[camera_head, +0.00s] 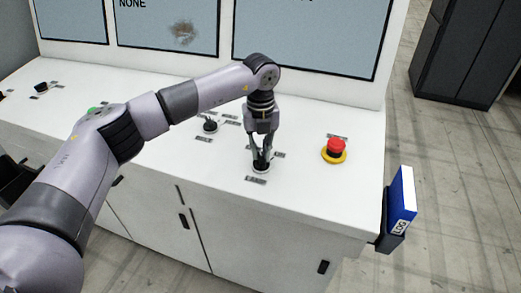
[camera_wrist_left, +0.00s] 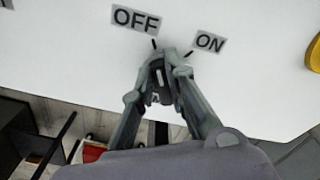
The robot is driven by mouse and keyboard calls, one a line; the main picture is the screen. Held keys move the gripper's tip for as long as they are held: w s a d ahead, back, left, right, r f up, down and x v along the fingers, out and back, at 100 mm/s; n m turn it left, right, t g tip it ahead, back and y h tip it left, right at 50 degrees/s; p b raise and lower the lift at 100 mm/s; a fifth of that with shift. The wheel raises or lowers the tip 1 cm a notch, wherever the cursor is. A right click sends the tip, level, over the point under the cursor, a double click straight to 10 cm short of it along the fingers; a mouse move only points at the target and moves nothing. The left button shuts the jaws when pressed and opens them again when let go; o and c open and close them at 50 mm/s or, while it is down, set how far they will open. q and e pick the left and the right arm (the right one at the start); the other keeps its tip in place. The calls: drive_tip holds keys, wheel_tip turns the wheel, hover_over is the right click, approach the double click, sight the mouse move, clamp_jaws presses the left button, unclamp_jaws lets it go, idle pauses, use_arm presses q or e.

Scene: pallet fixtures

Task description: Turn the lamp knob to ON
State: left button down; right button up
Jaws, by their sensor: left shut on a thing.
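The lamp knob (camera_head: 260,168) is a small dark knob on a pale round base on the white console top. My left gripper (camera_head: 261,160) points down from above and is shut on it. In the left wrist view the knob (camera_wrist_left: 160,82) sits between the fingertips, which hide much of it. An OFF label (camera_wrist_left: 136,18) and an ON label (camera_wrist_left: 210,42) lie beyond it, each with a short black tick. A light mark on the knob points roughly toward the OFF tick. My right gripper is not in view.
A red emergency button on a yellow base (camera_head: 335,150) stands right of the knob. Another dark knob (camera_head: 210,127) is to the left. Screens (camera_head: 305,35) rise behind the console (camera_head: 330,200). A blue log binder (camera_head: 402,195) hangs at the right end.

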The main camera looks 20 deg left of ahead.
use_arm(q)
drive_tip(key=shift+w+d+f+m+b, duration=0.1)
drive_tip(key=shift+m+b, duration=0.6)
drive_tip(key=shift+d+f+m+b, duration=0.1)
drive_tip(key=shift+m+b, duration=0.55)
drive_tip(key=shift+m, duration=0.05)
drive_tip(key=m+b, duration=0.2)
drive_tip(key=shift+d+m, duration=0.15)
drive_tip(key=shift+m, duration=0.25)
drive_tip(key=m, duration=0.1)
drive_tip(key=m+b, duration=0.1)
drive_tip(key=m, duration=0.1)
drive_tip(key=shift+d+r, duration=0.15)
drive_tip(key=shift+d, duration=0.05)
drive_tip(key=shift+d+m+b, duration=0.15)
drive_tip(key=shift+m+b, duration=0.55)
drive_tip(key=shift+m, duration=0.7)
drive_tip(key=shift+r+m, duration=0.1)
drive_tip(key=shift+m, duration=0.2)
drive_tip(key=c, duration=1.6)
unclamp_jaws()
